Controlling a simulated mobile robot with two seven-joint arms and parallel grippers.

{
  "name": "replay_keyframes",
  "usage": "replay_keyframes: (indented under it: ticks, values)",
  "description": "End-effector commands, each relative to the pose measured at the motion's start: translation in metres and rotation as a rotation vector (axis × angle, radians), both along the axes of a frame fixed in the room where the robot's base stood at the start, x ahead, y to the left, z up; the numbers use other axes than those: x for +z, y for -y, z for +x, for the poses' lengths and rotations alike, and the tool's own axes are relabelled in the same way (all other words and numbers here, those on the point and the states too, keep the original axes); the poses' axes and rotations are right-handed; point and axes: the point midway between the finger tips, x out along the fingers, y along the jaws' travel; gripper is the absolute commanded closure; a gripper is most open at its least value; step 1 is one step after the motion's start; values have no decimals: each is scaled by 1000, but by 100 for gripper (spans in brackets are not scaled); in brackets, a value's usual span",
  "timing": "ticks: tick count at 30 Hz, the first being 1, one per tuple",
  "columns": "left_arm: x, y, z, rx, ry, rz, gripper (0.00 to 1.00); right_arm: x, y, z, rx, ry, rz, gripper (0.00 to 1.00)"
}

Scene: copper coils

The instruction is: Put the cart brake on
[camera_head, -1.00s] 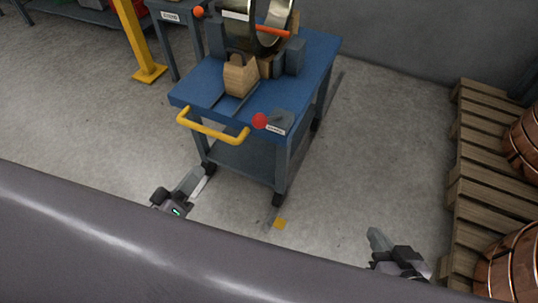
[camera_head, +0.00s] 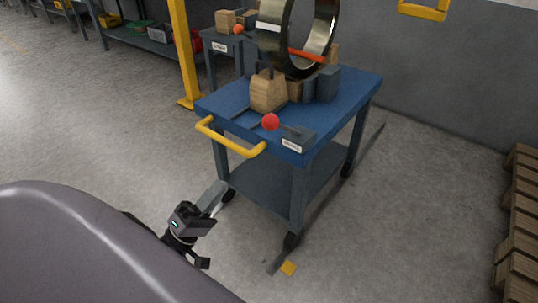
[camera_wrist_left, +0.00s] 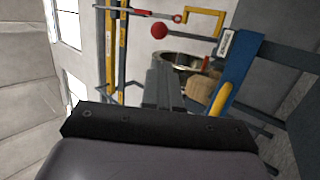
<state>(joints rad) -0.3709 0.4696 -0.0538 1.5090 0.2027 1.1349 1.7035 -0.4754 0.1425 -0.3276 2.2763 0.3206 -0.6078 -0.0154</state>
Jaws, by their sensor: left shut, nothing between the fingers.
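The cart (camera_head: 345,95) has a blue top and grey legs on dark casters. Its brake lever (camera_head: 292,129) is a dark arm with a red ball knob (camera_head: 270,122) at the near edge, beside a white label (camera_head: 291,145). The knob points left, towards the yellow push handle (camera_head: 228,137). My left gripper (camera_head: 214,194) is shut and empty, low in front of the cart and apart from it. In the left wrist view its fingers (camera_wrist_left: 164,84) point towards the cart, with the red knob (camera_wrist_left: 159,30) above them. My right gripper is out of view.
A large metal ring (camera_head: 283,40) stands on the cart between wooden and grey blocks. A yellow post (camera_head: 183,60) and another table stand behind left. Wooden pallets (camera_head: 522,215) are at the right. Floor left is clear.

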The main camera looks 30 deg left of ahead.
Motion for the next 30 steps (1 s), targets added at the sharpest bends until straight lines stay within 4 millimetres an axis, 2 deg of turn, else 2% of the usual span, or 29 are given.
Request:
replay_keyframes:
  ticks: [12, 17, 20, 30]
  values:
    - [0, -2, -1, -11, 9, -11, 100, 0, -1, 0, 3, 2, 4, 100]
    - [5, 1, 6, -11, 10, -12, 100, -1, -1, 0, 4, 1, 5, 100]
    - [14, 4, 16, -11, 14, -12, 100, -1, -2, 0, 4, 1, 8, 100]
    - [58, 22, 70, -10, 15, -13, 100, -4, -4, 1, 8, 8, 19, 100]
